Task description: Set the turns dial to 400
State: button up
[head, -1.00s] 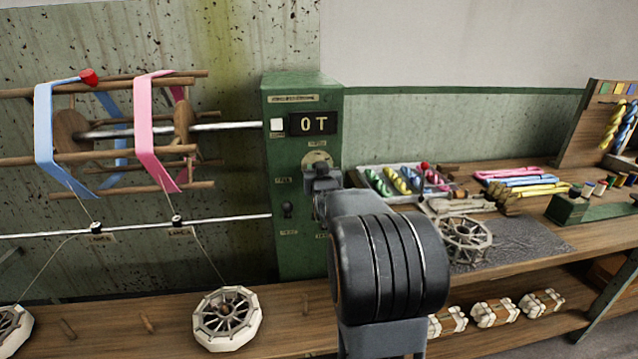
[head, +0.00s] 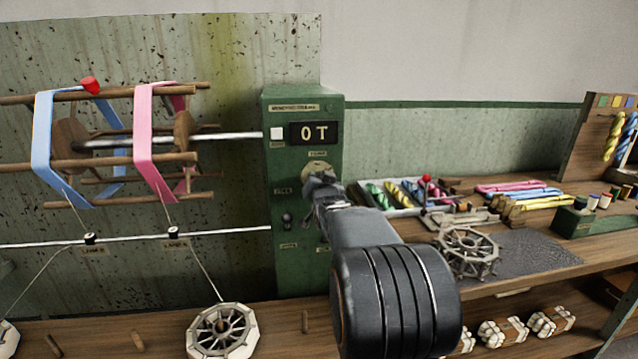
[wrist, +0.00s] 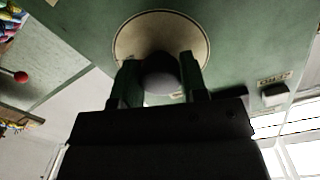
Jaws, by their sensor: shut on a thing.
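The turns dial (head: 312,170) is a round cream plate on the front of the green control box (head: 302,105), below the display. In the wrist view the dial plate (wrist: 126,42) shows with a dark round knob (wrist: 160,72) at its middle. My gripper (head: 322,180) is at the dial in the head view and covers much of it. In the wrist view my gripper (wrist: 160,78) has one finger on each side of the knob and is shut on it. The display (head: 314,133) reads "0T". The dial's marks and pointer cannot be read.
A small dark switch (head: 287,218) is lower on the box. The reel with blue and pink skeins (head: 148,120) turns at the left. A tray of skeins (head: 395,192) lies on the bench at the right.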

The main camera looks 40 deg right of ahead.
jog(key=o, duration=0.9)
jog(key=b+v, duration=0.1)
jog(key=v, duration=1.2)
jog(key=shift+s+a, duration=0.15)
jog(key=shift+s, duration=0.2)
